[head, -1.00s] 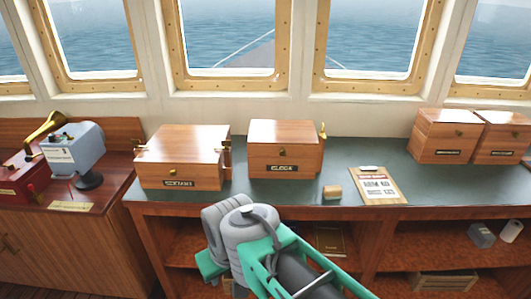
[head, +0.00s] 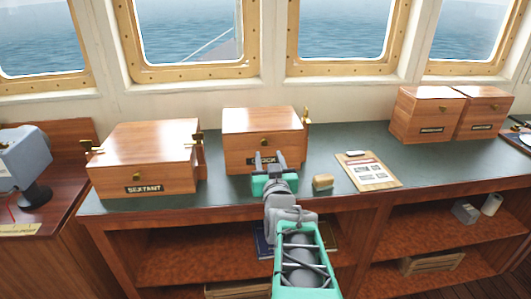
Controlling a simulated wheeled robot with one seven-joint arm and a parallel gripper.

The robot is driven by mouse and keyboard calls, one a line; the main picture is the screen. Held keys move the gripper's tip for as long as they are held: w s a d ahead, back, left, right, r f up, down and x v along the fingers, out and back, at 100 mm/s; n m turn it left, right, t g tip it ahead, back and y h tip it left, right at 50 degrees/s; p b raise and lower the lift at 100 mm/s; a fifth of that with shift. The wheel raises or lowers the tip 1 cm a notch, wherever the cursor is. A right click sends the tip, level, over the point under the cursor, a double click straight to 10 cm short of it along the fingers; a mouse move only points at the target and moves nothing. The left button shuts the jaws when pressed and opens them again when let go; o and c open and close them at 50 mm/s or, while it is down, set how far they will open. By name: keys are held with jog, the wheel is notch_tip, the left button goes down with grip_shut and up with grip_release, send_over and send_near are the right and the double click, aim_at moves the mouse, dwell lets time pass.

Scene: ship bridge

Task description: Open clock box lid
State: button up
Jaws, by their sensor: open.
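The clock box (head: 243,128) is a wooden box with a closed lid, standing on the green desk top near the middle of the head view. A small brass knob (head: 264,142) is on its front, and a brass fitting (head: 307,114) stands at its right side. My gripper (head: 269,160) is open and empty, with its fingers pointing at the box's front, just below the knob. The fingers partly cover the dark name plate (head: 258,161). I cannot tell whether they touch the box.
A box marked SEXTANT (head: 147,162) stands to the left. A small wooden block (head: 323,182) and a clipboard (head: 368,171) lie to the right. Two more wooden boxes (head: 425,116) stand farther right. Open shelves (head: 195,255) are below the desk top (head: 213,190).

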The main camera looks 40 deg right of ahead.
aim_at(265, 143)
jog(key=x, duration=0.7)
jog(key=shift+w+p, duration=0.1)
jog(key=shift+p, duration=0.25)
grip_shut()
dwell(0.9)
